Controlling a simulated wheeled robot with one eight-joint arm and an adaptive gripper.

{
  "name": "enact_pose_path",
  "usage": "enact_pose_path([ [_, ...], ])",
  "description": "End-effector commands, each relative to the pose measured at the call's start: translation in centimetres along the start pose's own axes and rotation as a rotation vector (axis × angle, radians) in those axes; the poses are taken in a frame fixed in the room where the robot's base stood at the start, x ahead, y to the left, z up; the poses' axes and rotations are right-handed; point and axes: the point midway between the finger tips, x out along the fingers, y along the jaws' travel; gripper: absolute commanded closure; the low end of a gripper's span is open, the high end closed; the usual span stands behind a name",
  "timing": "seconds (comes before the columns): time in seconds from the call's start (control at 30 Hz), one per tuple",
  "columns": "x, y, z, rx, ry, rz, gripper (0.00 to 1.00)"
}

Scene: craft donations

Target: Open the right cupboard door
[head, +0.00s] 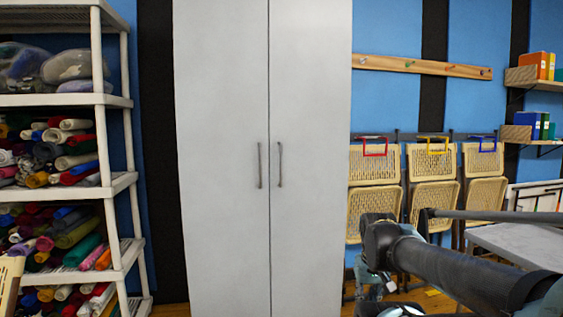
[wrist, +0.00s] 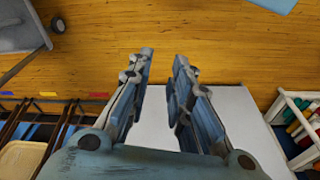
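The tall white cupboard stands in the middle of the head view, with both doors shut. Its right door (head: 315,120) has a vertical grey handle (head: 279,165) near the centre seam. The left door (head: 222,120) has a matching handle (head: 260,165). My arm reaches in from the lower right of the head view, and its fingers cannot be made out there. In the wrist view my gripper (wrist: 163,60) is open, with nothing between the fingers. A white surface (wrist: 215,110), probably the cupboard, shows below the fingers; no handle is visible there.
A white shelf rack (head: 118,185) with fabric rolls stands left of the cupboard. Folded woven chairs (head: 375,165) hang on the wall to the right, under a peg rail (head: 420,66). A grey table (head: 520,240) stands at the right. Wooden floor (wrist: 210,35) shows bare in the wrist view.

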Motion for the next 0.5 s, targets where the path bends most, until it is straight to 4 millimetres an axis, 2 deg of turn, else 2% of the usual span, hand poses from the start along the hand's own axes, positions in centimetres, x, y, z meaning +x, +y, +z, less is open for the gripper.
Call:
enact_pose_path([
  [0.1,0.0,0.0,0.0,0.002,0.0,-0.001,0.8],
  [0.17,-0.7,-0.2,0.5,0.013,0.014,-0.01,0.8],
  [0.27,-1.3,-1.2,-0.7,0.07,0.027,-0.055,0.8],
  [0.37,-2.4,-3.1,-3.0,0.184,0.042,-0.144,0.8],
  [0.5,-5.0,-6.7,-7.9,0.419,0.054,-0.327,0.8],
])
